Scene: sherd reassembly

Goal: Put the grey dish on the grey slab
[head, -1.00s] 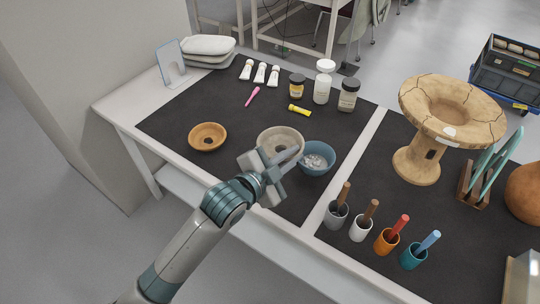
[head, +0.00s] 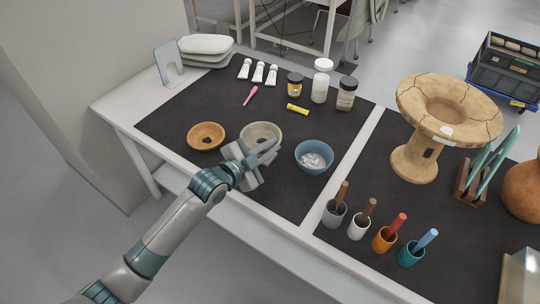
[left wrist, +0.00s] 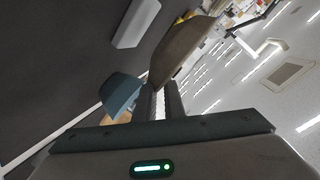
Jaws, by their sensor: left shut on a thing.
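The grey dish (head: 263,132), a shallow beige-grey bowl, is held by its near rim in my left gripper (head: 264,154). It is right of the orange-brown bowl and left of the blue bowl. In the left wrist view the dish (left wrist: 183,48) stands between the fingers, its side toward the camera. I cannot tell how high it is above the mat. My right gripper is not in view.
The orange-brown bowl (head: 206,136) and blue bowl (head: 314,157) flank the dish. Tubes, jars (head: 322,82), a pink tool (head: 251,95) and a yellow tube (head: 298,109) lie behind. Cups with tools (head: 335,213) and a cracked pedestal vessel (head: 446,110) stand right. The dark mat's front left is bare.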

